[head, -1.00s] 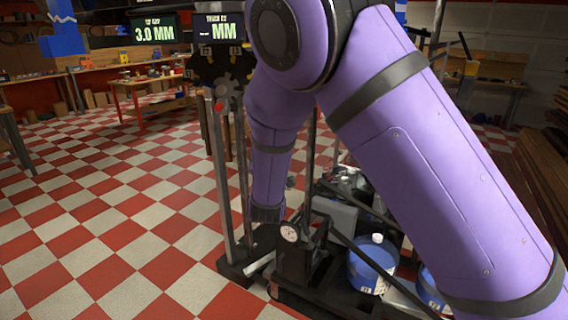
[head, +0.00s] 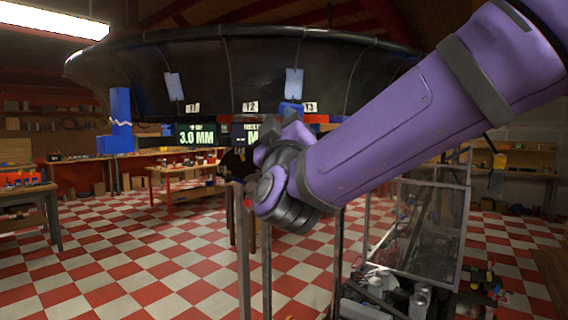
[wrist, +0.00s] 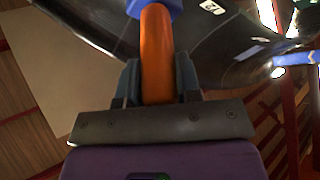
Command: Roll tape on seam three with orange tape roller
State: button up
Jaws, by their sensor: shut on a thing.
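The orange tape roller shows in the wrist view as an orange handle (wrist: 157,55) with a blue upper part (wrist: 150,6), partly cut off by the frame top. My gripper (wrist: 158,85) is shut around the handle, one finger on each side. In the head view my gripper (head: 292,132) is raised just under the rim of the black duct (head: 245,75), near the label 3 (head: 310,107). A blue part (head: 291,113) shows above the gripper, against or near the duct. I cannot tell whether it touches.
Two pale blue-grey patches hang on the duct, left (head: 174,86) and right (head: 294,83). A green display (head: 196,137) reads 3.0 MM. A cart with a clear-sided frame (head: 425,230) stands below right. Checkered floor (head: 120,260) is open at left.

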jog(key=s+r+y, duration=0.1)
jog(key=s+r, duration=0.3)
jog(key=r, duration=0.1)
jog(key=shift+w+a+r, duration=0.1)
jog(key=shift+w+r, duration=0.05)
jog(key=shift+w, duration=0.8)
jog(key=shift+w+a+r, duration=0.1)
jog(key=shift+w+a, duration=0.05)
jog(key=shift+w, duration=0.8)
jog(key=shift+w+a+r, duration=0.1)
jog(key=shift+w+r, duration=0.05)
jog(key=shift+w, duration=0.8)
jog(key=shift+w+a+r, duration=0.1)
jog(key=shift+w, duration=0.5)
jog(key=shift+w+d, duration=0.15)
jog(key=shift+d, duration=0.85)
jog(key=shift+w+d, duration=0.15)
jog(key=shift+d, duration=0.85)
jog(key=shift+a, duration=0.1)
jog(key=shift+s, duration=0.1)
